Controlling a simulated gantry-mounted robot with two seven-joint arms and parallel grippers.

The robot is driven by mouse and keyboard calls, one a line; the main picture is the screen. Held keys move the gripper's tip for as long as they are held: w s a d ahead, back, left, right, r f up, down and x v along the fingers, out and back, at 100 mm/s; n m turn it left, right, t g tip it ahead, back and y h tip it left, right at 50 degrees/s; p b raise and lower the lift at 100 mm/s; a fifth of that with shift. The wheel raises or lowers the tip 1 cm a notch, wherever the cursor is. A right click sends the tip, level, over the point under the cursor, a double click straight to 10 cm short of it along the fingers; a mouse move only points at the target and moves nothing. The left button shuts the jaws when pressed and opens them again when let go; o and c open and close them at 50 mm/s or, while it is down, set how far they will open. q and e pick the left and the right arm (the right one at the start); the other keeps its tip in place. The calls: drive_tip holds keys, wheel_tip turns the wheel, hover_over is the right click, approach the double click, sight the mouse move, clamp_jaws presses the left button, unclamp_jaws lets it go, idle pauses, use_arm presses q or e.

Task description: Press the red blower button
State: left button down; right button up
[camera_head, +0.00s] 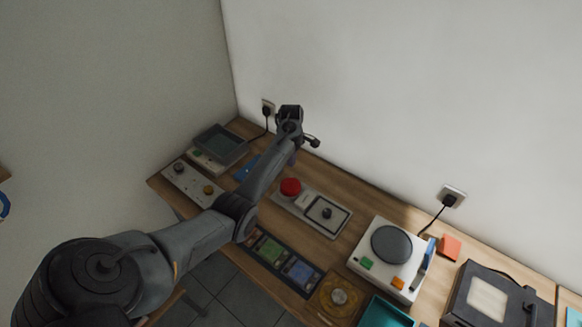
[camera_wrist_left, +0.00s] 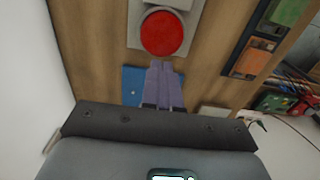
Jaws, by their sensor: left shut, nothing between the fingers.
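The red blower button (camera_head: 290,187) is a round red dome on a light grey panel (camera_head: 336,228) on the wooden bench. It also shows in the left wrist view (camera_wrist_left: 165,33), near the top centre. My left gripper (camera_wrist_left: 161,70) is shut and empty. Its purple fingertips point toward the button and appear just short of its lower rim in that view; I cannot tell the height gap. My right gripper is not in view.
A blue pad (camera_head: 246,168) lies left of the button. A grey tray device (camera_head: 219,145) and a knob panel (camera_head: 190,182) stand at the left end. A white device with a grey disc (camera_head: 391,245) stands to the right. The wall runs close behind the bench.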

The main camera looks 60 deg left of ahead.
use_arm(q)
drive_tip(key=shift+r, duration=0.7)
idle(0.4)
idle(0.5)
